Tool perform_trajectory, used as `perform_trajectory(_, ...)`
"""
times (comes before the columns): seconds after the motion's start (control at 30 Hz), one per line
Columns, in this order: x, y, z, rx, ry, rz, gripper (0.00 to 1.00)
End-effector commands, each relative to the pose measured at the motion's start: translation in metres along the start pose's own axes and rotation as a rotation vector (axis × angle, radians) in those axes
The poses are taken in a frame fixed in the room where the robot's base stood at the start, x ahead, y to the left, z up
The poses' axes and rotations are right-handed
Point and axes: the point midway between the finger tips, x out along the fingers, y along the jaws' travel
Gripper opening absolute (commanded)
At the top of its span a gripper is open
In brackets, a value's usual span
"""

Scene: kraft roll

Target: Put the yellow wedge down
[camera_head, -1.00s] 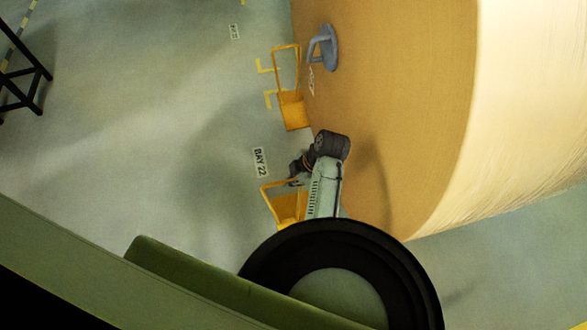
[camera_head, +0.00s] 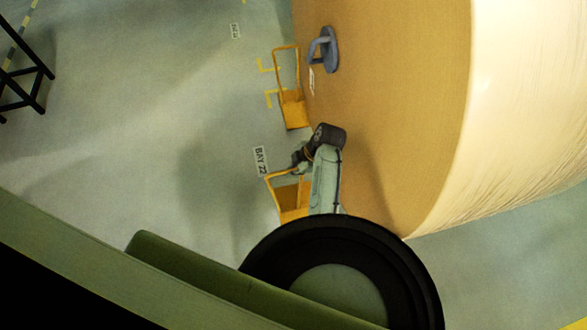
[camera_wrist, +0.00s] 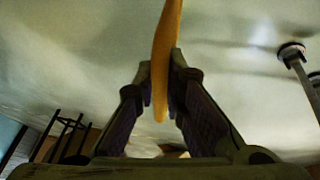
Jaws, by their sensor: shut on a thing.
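My gripper (camera_head: 299,160) is shut on the bar handle of the near yellow wedge (camera_head: 293,205), beside the flat end of the big kraft roll (camera_head: 400,110). In the wrist view, my gripper (camera_wrist: 160,80) has its two fingers on either side of the yellow handle (camera_wrist: 168,35). The wedge's lower part is partly hidden behind my own body in the head view. I cannot tell whether the wedge touches the floor. A second yellow wedge (camera_head: 294,108) with a similar handle stands farther up along the roll's edge.
A grey-blue handled fixture (camera_head: 328,50) is on the roll's end face. Yellow corner marks (camera_head: 270,98) lie by the far wedge. A BAY 22 label (camera_head: 260,160) is on the floor. A black frame (camera_head: 25,85) stands at left. The floor between is clear.

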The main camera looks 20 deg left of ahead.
Motion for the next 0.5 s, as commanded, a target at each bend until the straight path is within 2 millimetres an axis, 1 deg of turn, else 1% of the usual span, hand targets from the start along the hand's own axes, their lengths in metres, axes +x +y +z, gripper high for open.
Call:
perform_trajectory(0.07,-0.0012,0.0014,0.0,-0.002,-0.001,0.004,0.0)
perform_trajectory(0.1,0.001,-0.0003,0.0003,0.0,0.0,0.0,0.11)
perform_trajectory(0.4,0.0004,-0.0003,0.0001,0.0,0.0,0.0,0.31)
perform_trajectory(0.5,0.0004,-0.0002,0.0001,0.0,0.0,0.0,0.31)
